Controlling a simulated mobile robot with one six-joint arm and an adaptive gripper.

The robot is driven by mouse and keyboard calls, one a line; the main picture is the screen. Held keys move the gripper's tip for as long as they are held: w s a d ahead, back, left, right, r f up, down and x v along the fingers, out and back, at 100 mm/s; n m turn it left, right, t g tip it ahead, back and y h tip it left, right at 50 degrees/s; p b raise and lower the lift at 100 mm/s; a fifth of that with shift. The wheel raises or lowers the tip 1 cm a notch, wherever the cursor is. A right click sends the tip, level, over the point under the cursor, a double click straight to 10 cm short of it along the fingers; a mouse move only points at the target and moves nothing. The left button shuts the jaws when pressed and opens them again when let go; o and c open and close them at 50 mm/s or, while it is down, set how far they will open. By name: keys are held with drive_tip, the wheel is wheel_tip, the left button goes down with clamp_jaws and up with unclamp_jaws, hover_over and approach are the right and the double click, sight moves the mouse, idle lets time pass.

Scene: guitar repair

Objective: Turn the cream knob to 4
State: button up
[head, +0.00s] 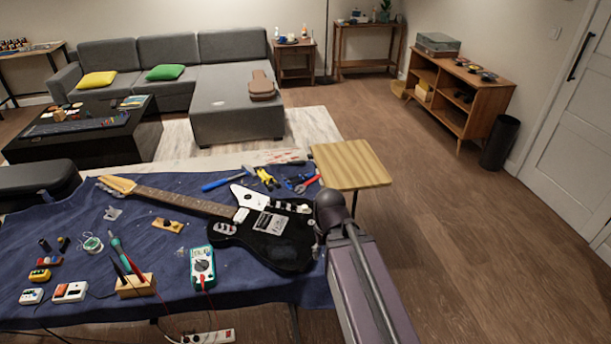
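A black electric guitar (275,246) with a white pickguard lies on a blue cloth (150,225), its neck pointing to the upper left. Small pale parts show on its body, but they are too small for me to single out the cream knob or read its setting. My arm reaches in from the lower right, and its dark wrist is at the guitar's right edge. My gripper (318,243) is small, dark and mostly hidden there; I cannot see its fingers clearly or whether they touch anything.
A teal multimeter (202,267) and a wooden tool block (134,285) lie in front of the guitar. Pliers (268,179) and a blue-handled tool (222,181) lie behind it. A wooden stool (350,165) stands past the table.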

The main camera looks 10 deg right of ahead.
sight(305, 206)
drive_tip(key=w+r+n+p, duration=0.1)
drive_tip(key=w+r+p, duration=0.1)
drive_tip(key=w, duration=1.2)
drive_tip(key=w+r+n+p, duration=0.1)
drive_tip(key=w+r+p, duration=0.1)
drive_tip(key=w, duration=1.3)
drive_tip(key=shift+a+r, duration=0.2)
drive_tip(key=shift+f, duration=0.15)
wheel_tip(305, 206, down, 14)
drive_tip(key=b, duration=1.3)
drive_tip(key=shift+r, duration=0.25)
clamp_jaws()
drive_tip(key=shift+c, duration=1.9)
unclamp_jaws()
